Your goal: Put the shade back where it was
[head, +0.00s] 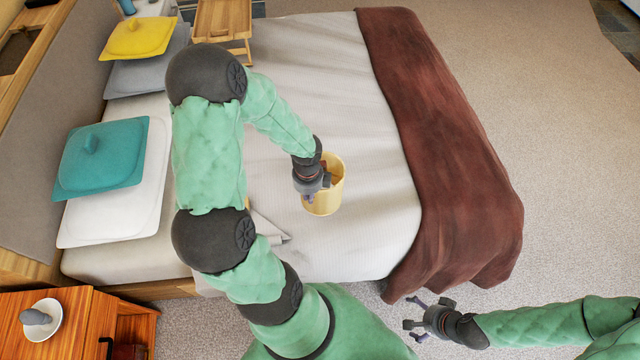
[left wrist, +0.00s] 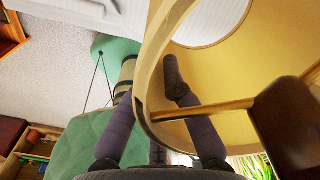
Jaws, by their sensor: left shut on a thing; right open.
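The shade (head: 327,200) is a pale yellow, open-ended drum over the white bed; whether it touches the bed cannot be told. My left gripper (head: 315,182) is shut on its near-left rim. In the left wrist view the shade (left wrist: 225,75) fills the right side, with one finger inside the wall and one outside. A wooden bar and a dark brown piece (left wrist: 290,125) show inside it. No bare lamp can be made out for certain.
The bed (head: 310,60) has a brown throw (head: 440,150), a teal cushion (head: 100,158) and a yellow cushion (head: 138,38). A wooden tray table (head: 222,18) stands on it. A wooden nightstand (head: 75,340) at bottom left holds a white dish (head: 48,333) with a grey object. Carpet lies right.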

